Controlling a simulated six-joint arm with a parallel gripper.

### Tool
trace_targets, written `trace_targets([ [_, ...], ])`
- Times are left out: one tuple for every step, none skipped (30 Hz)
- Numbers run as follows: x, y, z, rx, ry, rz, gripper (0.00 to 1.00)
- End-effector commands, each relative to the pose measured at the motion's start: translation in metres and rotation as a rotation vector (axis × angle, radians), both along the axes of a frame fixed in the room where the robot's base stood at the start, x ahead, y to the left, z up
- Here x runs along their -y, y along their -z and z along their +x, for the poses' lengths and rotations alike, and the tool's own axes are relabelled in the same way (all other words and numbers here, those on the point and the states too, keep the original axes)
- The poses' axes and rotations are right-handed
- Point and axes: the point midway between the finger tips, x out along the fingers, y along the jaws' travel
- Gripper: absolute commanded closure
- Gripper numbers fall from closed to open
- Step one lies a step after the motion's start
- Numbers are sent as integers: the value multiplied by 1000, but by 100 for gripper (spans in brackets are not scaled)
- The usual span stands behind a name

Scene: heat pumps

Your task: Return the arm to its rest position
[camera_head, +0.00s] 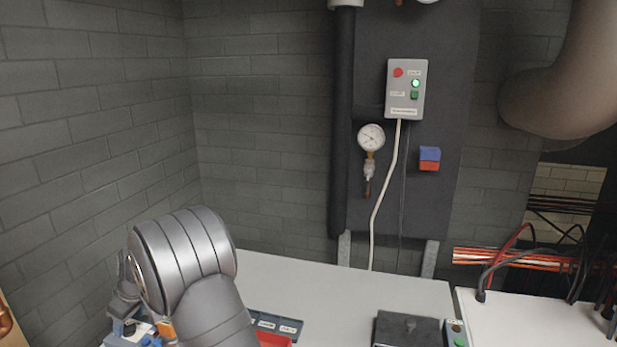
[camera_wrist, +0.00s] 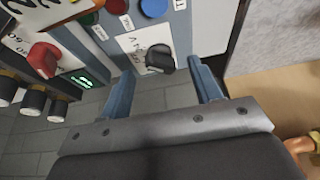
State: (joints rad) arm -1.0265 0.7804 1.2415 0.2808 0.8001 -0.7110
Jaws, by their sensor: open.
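My gripper (camera_wrist: 160,68) is open in the wrist view, its two blue-grey fingers apart with nothing held between them. A black knob (camera_wrist: 158,56) on a white-labelled panel lies beyond the fingertips; I cannot tell how far off it is. In the head view my arm (camera_head: 185,262) reaches in from the bottom, left of centre, over the left end of the pale worktop (camera_head: 350,300). The gripper itself cannot be made out clearly there.
A red knob (camera_wrist: 42,58), a blue button (camera_wrist: 152,7) and a green display (camera_wrist: 82,81) are near the gripper. A grey control box (camera_head: 404,90) and pressure gauge (camera_head: 371,137) are on the back wall. A dark box (camera_head: 408,330) stands at the worktop's front.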

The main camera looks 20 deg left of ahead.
Motion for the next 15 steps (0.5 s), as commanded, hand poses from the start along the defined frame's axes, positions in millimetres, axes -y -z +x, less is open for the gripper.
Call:
trace_targets([
  [4, -12, 0, 3, 1, 4, 42],
  [6, -17, 0, 3, 1, 4, 42],
  [9, -23, 0, 2, 1, 3, 42],
  [11, -28, 0, 1, 2, 3, 42],
  [12, -33, 0, 1, 2, 3, 42],
  [15, -38, 0, 1, 2, 3, 42],
  [17, -42, 0, 1, 2, 3, 42],
  [18, -45, 0, 1, 2, 2, 42],
  [20, -49, 0, 1, 3, 2, 42],
  [21, -51, 0, 1, 3, 2, 42],
  [22, -54, 0, 1, 3, 2, 42],
  [23, -56, 0, 1, 3, 2, 42],
  [23, -58, 0, 0, 2, 1, 42],
  [24, -59, 0, 0, 3, 1, 42],
  [25, -59, 0, 0, 3, 1, 42],
])
